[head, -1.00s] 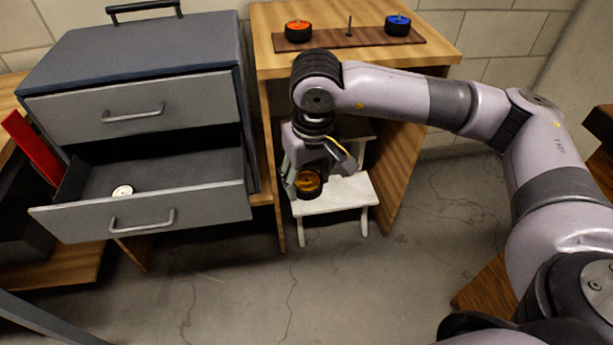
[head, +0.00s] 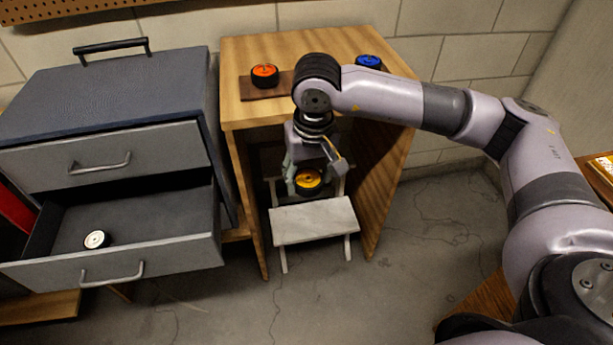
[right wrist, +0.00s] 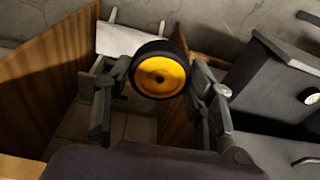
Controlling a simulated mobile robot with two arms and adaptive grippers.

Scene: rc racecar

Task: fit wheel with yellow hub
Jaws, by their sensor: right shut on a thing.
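The wheel with the yellow hub (head: 308,180) has a black tyre. My right gripper (head: 307,184) is shut on it and holds it above the rear of the white step stool, in front of the wooden cabinet's open front. In the right wrist view the yellow-hub wheel (right wrist: 160,74) sits between both fingers (right wrist: 160,85), its hub face toward the camera. A brown board (head: 265,88) lies on the cabinet top with an orange-hub wheel (head: 264,76) and a blue-hub wheel (head: 369,62). My right arm hides the board's middle. My left gripper is out of view.
The floor at right of the stool is clear.

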